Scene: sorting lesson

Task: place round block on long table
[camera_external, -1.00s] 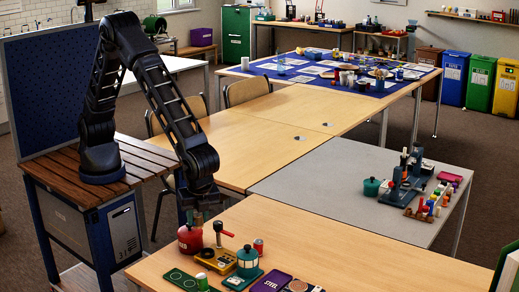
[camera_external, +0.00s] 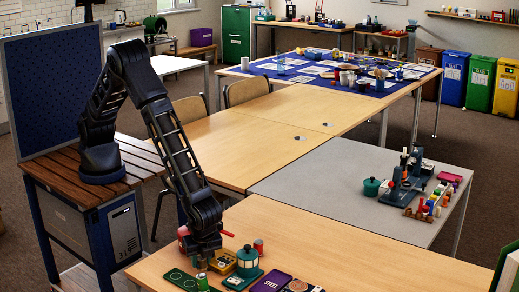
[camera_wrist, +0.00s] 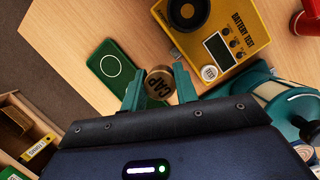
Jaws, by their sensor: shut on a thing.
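My gripper (camera_wrist: 160,88) has its teal fingers shut on a short round brown piece lettered CAP (camera_wrist: 160,81). It may be the round block; no other marking tells. In the outside view my gripper (camera_external: 203,266) is low over the front of the pale wooden table (camera_external: 330,235), close to the dark green card (camera_external: 180,279). The wrist view shows the card (camera_wrist: 109,66) with a white ring, left of the held piece. Whether the piece touches the surface beneath I cannot tell. Which table is the long one is not marked.
A yellow battery tester (camera_wrist: 212,35) lies close beyond my fingers. A purple case (camera_external: 271,282) lies further right. A grey table (camera_external: 340,185) and bare wooden tops lie behind.

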